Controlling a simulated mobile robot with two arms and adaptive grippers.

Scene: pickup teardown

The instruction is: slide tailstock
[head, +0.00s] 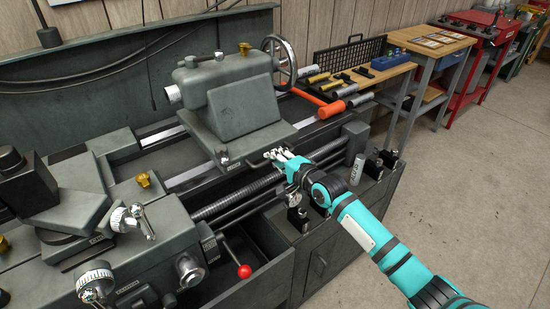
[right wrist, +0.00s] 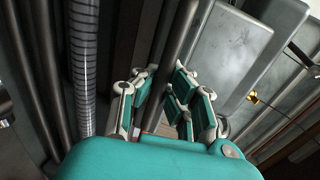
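The grey tailstock (head: 236,104) sits on the lathe bed's bright ways (head: 186,175), with a spoked handwheel (head: 280,60) at its right end. A thin dark bar (head: 244,159) sticks out at the front foot of the tailstock. My right gripper (head: 276,155) is at the right end of this bar, close in front of the tailstock. In the right wrist view a dark bar (right wrist: 178,40) runs between the fingers of the right gripper (right wrist: 166,72). The fingertips lie close on both sides; contact is unclear. My left gripper is not in view.
The carriage (head: 150,225) with its red-knobbed lever (head: 244,271) stands to the left. The leadscrew (head: 237,196) runs below the bed. Small dark fixtures (head: 374,165) stand on the front ledge. A tool bench (head: 350,85) is behind; clear floor (head: 470,180) is at right.

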